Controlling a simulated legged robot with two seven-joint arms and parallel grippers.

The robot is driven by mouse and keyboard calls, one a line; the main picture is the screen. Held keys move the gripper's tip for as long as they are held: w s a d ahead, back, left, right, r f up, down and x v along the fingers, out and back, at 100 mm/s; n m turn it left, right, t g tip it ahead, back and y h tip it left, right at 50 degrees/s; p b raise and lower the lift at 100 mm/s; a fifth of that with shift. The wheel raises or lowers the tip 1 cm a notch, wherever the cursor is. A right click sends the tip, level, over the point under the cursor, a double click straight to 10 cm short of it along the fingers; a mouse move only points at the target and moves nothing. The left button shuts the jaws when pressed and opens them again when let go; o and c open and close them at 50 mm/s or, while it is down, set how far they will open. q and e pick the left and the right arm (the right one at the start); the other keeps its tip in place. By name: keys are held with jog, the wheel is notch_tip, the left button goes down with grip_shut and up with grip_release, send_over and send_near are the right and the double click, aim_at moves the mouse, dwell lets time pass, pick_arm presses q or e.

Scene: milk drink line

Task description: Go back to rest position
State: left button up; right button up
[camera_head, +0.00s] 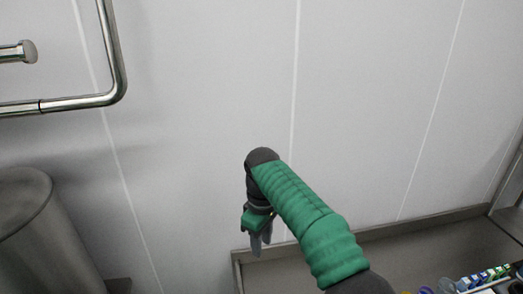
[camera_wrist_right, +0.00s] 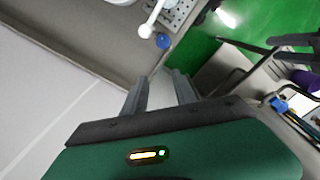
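My right gripper (camera_head: 261,240) hangs pointing down at the end of my green-sleeved right arm, in front of the white wall in the head view. In the right wrist view its two grey fingers (camera_wrist_right: 163,92) stand apart with a gap between them, and nothing is held there. The fingers touch nothing that I can see. My left gripper is not in the head view.
A steel pipe (camera_head: 75,103) runs along the wall at upper left, above a steel cylinder (camera_head: 22,205). A metal counter with a raised edge (camera_head: 420,222) lies at lower right, with small colourful items (camera_head: 487,277). A blue ball-like thing (camera_wrist_right: 163,41) shows in the wrist view.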

jog(key=s+d+f+m+t+b, duration=0.1)
jog(key=s+d+f+m+b, duration=0.4)
jog(key=s+d+f, duration=0.5)
jog(key=s+d+f+m+t+b, duration=0.1)
jog(key=s+d+f+m+b, duration=0.5)
jog(key=f, duration=1.2)
jog(key=s+d+b, duration=0.1)
jog(key=s+d, duration=0.3)
jog(key=s, duration=0.3)
jog(key=shift+s+m, duration=0.3)
jog(key=shift+a+f, duration=0.1)
